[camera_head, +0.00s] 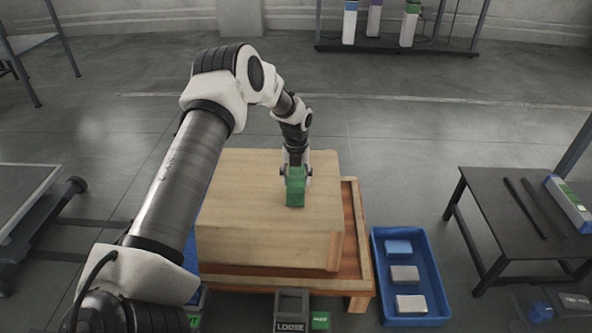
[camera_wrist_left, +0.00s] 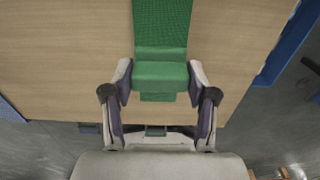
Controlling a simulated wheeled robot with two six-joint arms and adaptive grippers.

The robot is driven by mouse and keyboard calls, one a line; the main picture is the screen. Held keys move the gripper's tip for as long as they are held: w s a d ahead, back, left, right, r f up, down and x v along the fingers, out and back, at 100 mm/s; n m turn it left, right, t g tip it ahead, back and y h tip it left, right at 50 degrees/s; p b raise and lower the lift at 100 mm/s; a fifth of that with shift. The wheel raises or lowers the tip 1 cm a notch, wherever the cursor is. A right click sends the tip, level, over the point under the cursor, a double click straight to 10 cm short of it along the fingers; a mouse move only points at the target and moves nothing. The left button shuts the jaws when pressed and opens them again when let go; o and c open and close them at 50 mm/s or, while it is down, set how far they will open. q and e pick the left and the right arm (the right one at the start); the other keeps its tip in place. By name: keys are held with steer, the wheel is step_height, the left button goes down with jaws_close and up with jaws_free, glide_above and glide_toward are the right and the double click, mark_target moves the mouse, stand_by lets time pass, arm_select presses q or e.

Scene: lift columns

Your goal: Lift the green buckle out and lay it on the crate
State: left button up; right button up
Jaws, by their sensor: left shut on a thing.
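The green buckle (camera_head: 295,188) is at the top of the wooden crate (camera_head: 250,215) in the head view, near the crate's right part. In the left wrist view the buckle (camera_wrist_left: 161,76) is a green block with a wide green strip running up from it over the wood. My left gripper (camera_head: 297,172) reaches down from above and is shut on the buckle; in the wrist view its two fingers (camera_wrist_left: 160,85) press on either side of it. I cannot tell whether the buckle touches the crate top. My right gripper is not in view.
The crate stands on an orange-brown pallet (camera_head: 355,240). A blue tray (camera_head: 378,262) with several small blocks lies to the right. A dark table (camera_head: 495,215) stands further right. A grey bin marked LOOSE (camera_head: 291,310) is in front.

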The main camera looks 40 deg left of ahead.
arm_select(q)
steer(key=o, duration=1.5)
step_height(320, 180, up, 12)
steer(key=shift+r, duration=0.1)
